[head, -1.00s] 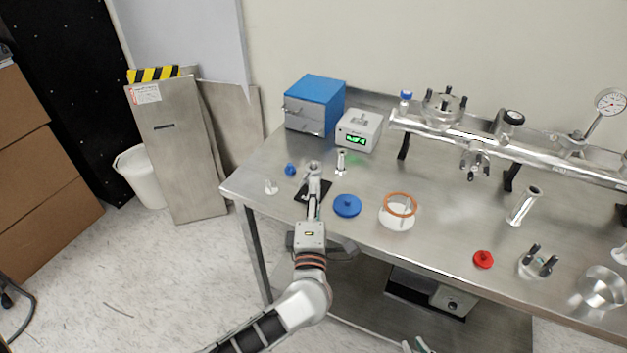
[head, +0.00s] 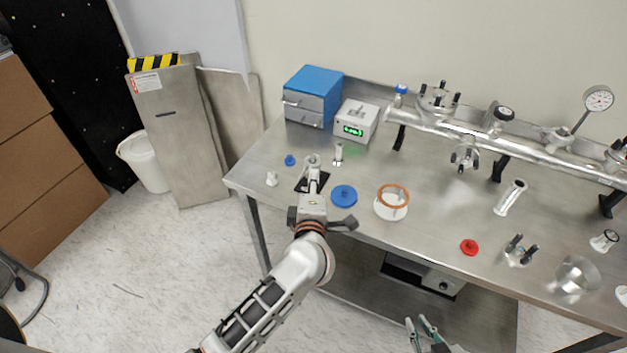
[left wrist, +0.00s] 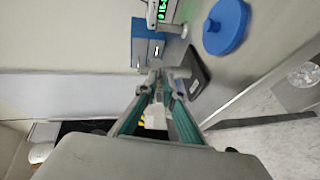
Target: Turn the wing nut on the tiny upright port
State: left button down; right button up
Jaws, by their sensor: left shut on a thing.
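My left gripper (head: 313,177) reaches over the table's front left edge and is shut on a small metal fitting (head: 312,160) above a black pad (head: 303,186). In the left wrist view, the teal fingers (left wrist: 154,84) close together at the metal fitting (left wrist: 181,72), beside the black pad (left wrist: 197,75). The wing nut is too small to make out, and the fingers partly hide the fitting. A small upright metal piece (head: 338,152) stands just right of it. My right gripper (head: 416,321) is at the bottom, open and empty, in front of the table.
A blue drawer box (head: 313,90) and a controller with green display (head: 356,122) stand behind. A blue disc (head: 344,196), a white part with orange ring (head: 391,211) and a red cap (head: 469,247) lie rightward. A long metal manifold (head: 470,135) spans the back.

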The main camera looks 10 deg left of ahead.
pick_arm(q)
jog(key=shift+f, duration=0.15)
dwell(0.3)
jog(key=c, duration=2)
grip_release()
jog(key=shift+s, duration=0.1)
jog(key=shift+d+v, duration=0.1)
jog(key=shift+v, duration=2)
jog(key=shift+d+v, duration=0.15)
jog(key=shift+v, duration=1.95)
jog(key=x, duration=0.8)
jog(key=shift+a, duration=0.1)
jog(key=shift+w+a, duration=0.15)
jog(key=shift+w, duration=0.15)
